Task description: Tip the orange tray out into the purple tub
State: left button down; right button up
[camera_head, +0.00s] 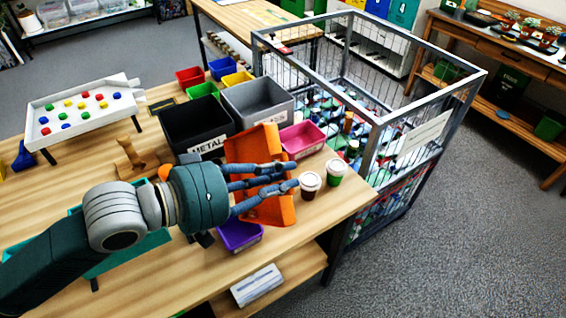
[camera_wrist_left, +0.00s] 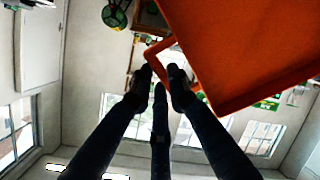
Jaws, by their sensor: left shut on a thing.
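The orange tray (camera_head: 276,207) is held above the right end of the table, tilted steeply with its inner side partly showing. My left gripper (camera_head: 289,178) reaches across it and is shut on it. In the left wrist view, the fingers (camera_wrist_left: 162,85) close at a loop-like handle on the edge of the orange tray (camera_wrist_left: 250,50). The purple tub (camera_head: 240,236) stands on the table near the front edge, below and left of the tray, partly covered by my arm. I cannot see anything inside the tray or the tub. My right gripper is not in view.
Two lidded cups (camera_head: 310,183) stand just right of the tray. A pink bin (camera_head: 303,138), a black bin (camera_head: 196,125) labelled METAL and a grey bin (camera_head: 259,100) stand behind. A wire cage (camera_head: 375,110) full of items adjoins the table's right end.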

pick_arm(q)
jog(key=shift+s+a+r+p, duration=0.1)
jog(key=shift+s+r+p, duration=0.1)
jog(key=shift+p, duration=0.1)
jog(key=shift+s+a+f+b, duration=0.15)
jog(key=shift+a+f+b, duration=0.2)
jog(key=shift+b, duration=0.1)
jog(key=shift+s+a+r+t+h, duration=0.2)
jog(key=shift+s+a+t+h, duration=0.15)
jog(key=shift+s+a, duration=0.35)
jog(key=shift+s+a+r+h, duration=0.15)
jog(key=shift+s+a+h, duration=0.2)
jog(key=shift+s+a, duration=0.15)
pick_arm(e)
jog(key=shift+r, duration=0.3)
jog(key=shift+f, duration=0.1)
